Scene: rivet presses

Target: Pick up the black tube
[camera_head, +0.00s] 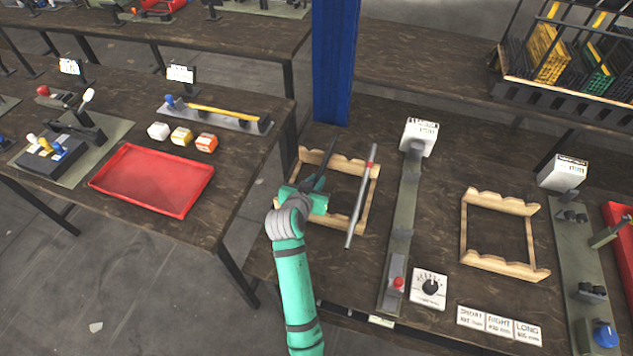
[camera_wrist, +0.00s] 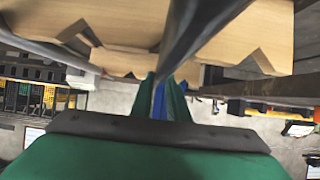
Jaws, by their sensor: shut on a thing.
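The black tube (camera_head: 328,157) slants over the left part of the left wooden rack (camera_head: 347,160) in the head view. My green gripper (camera_head: 317,188) is at its near end and is shut on it. In the wrist view, a dark tube (camera_wrist: 190,38) runs up from between my green fingertips (camera_wrist: 168,92), close to the notched wood of the rack (camera_wrist: 125,30). The grip itself is partly hidden by the gripper body in the head view. I cannot tell whether the tube still touches the rack.
A blue post (camera_head: 335,60) rises behind. A red tray (camera_head: 152,180) lies on the left table.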

